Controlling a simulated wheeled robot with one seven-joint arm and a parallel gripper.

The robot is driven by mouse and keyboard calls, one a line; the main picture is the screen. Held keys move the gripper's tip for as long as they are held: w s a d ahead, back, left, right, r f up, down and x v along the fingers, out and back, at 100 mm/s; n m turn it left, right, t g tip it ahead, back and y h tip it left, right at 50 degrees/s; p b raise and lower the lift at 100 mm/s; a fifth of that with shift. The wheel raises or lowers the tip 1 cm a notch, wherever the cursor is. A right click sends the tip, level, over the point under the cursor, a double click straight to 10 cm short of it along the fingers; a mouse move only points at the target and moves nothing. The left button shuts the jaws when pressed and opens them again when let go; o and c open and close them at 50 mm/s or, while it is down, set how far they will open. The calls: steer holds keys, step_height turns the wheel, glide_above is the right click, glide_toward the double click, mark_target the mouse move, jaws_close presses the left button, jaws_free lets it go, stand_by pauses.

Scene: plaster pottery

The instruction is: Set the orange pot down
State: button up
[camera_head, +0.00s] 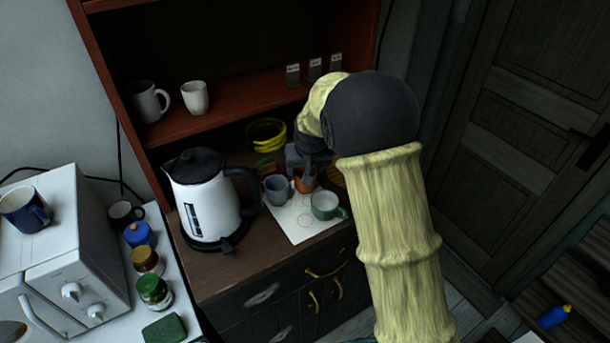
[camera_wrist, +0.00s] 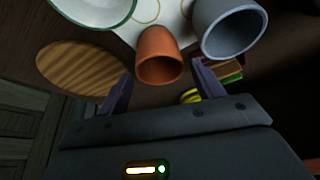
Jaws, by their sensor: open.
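The orange pot (camera_head: 304,185) stands at the back of a white sheet (camera_head: 297,229) with ring marks, between a grey-blue cup (camera_head: 276,190) and a green-and-white cup (camera_head: 325,206). My gripper (camera_head: 308,172) is at the pot and hides part of it. In the wrist view the pot (camera_wrist: 160,54) appears whole, its open mouth towards the camera. My gripper (camera_wrist: 162,88) is open there, one finger on each side of the pot's near end, with gaps visible. The grey cup (camera_wrist: 229,27) is close to the right finger. Contact under the pot is hidden.
A white kettle (camera_head: 205,205) stands left of the sheet. A round wooden board (camera_wrist: 84,65) lies beside the left finger. A yellow ringed object (camera_head: 266,135) is behind the cups. A red shelf (camera_head: 230,106) with mugs overhangs the back.

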steer(key=v, duration=0.6)
steer(key=shift+r+b, duration=0.2)
steer(key=shift+b, duration=0.15)
steer(key=shift+s+d, duration=0.1)
steer(key=s+d+f+m+g, duration=0.1)
steer(key=s+d+f, duration=0.1)
steer(key=s+d, duration=0.6)
steer(key=s+d+f+m+h, duration=0.1)
steer(key=s+d+f, duration=0.2)
steer(key=s+d, duration=0.6)
steer(key=s, duration=0.7)
steer(key=shift+d+m+g, duration=0.2)
steer(key=shift+m+g, duration=0.1)
steer(key=shift+g, duration=0.1)
